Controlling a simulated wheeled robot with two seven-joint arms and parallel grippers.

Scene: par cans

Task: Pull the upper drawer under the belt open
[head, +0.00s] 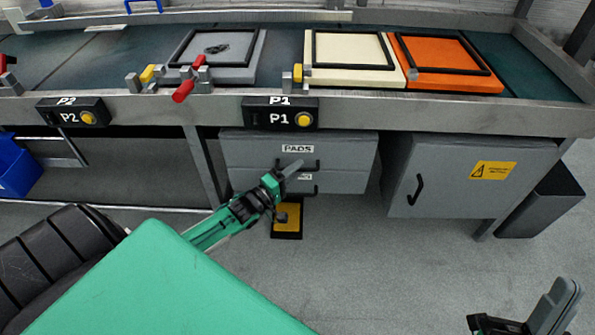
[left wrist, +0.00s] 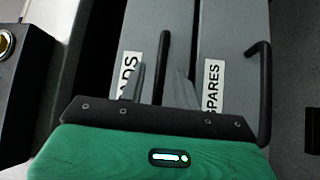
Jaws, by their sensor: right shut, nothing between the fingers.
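The upper drawer (head: 246,153), labelled PADS, is shut in the grey cabinet under the belt. Its black bar handle (head: 312,165) is partly hidden by my left gripper; the handle (left wrist: 163,62) also shows in the left wrist view. The lower drawer (head: 345,182), labelled SPARES, is shut below it. My left gripper (head: 289,169) is in front of the upper drawer. In the left wrist view its fingers (left wrist: 161,84) are apart, with the upper handle appearing between them; contact cannot be told. My right gripper (head: 556,300) is shut and empty at the lower right, away from the drawers.
The belt (head: 285,70) above carries a grey, a cream and an orange framed tray. A P1 button box (head: 280,115) hangs on the rail above the drawers. A grey cupboard (head: 440,170) stands to the right. The floor before the drawers is mostly clear.

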